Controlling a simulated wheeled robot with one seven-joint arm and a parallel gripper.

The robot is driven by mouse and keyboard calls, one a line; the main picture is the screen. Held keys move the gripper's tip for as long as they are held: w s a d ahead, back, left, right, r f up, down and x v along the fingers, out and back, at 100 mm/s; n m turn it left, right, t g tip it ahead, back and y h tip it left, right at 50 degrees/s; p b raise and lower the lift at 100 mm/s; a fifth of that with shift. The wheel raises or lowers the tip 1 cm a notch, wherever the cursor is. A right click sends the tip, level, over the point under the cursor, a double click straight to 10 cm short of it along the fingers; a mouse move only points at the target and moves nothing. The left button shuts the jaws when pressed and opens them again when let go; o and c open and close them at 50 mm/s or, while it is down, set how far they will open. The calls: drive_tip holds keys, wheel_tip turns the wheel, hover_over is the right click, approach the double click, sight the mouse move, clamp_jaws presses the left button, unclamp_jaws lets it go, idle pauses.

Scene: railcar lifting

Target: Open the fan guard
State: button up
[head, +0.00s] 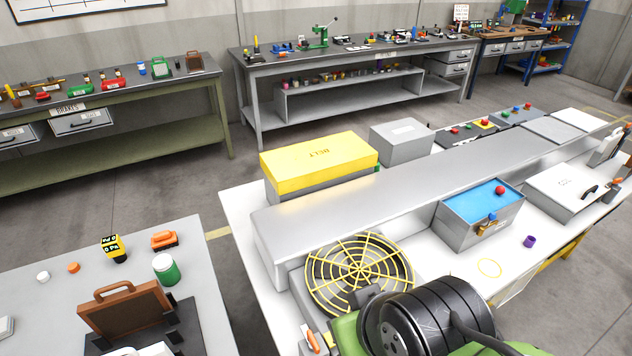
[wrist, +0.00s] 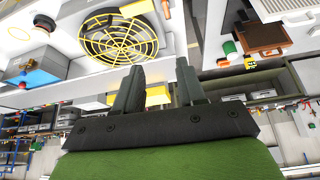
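The fan guard (head: 359,271) is a round yellow wire grille over a dark fan opening. It lies flat over the fan on the white bench, and it looks closed. It also shows in the wrist view (wrist: 120,38), beyond the fingers and to their upper left. My gripper (wrist: 158,70) is open, with nothing between its two dark fingers and apart from the guard. In the head view my black and green arm fills the bottom centre, covers the bench near the guard's lower right and hides the gripper.
A long grey raised ledge (head: 400,180) runs behind the fan. A blue-topped box (head: 481,212) with a red knob stands right of it, and a white lidded box (head: 575,190) farther right. A yellow belt box (head: 318,160) is behind. A brown case (head: 128,318) sits on the left table.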

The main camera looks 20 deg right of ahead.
drive_tip(key=w+d+f+m+g+b, duration=0.2)
drive_tip(key=w+d+f+m+b, duration=0.2)
drive_tip(key=d+m, duration=0.55)
drive_tip(key=w+d+f+m+g+b, duration=0.1)
drive_tip(key=w+d+f+m+b, duration=0.4)
drive_tip(key=d+m, duration=0.4)
drive_tip(key=shift+n, duration=0.75)
drive_tip(key=b+x, duration=0.2)
drive_tip(key=x, duration=0.5)
drive_tip(key=b+x, duration=0.2)
drive_tip(key=x, duration=0.6)
drive_tip(key=shift+s+a, duration=0.1)
drive_tip(key=shift+s, duration=0.15)
clamp_jaws()
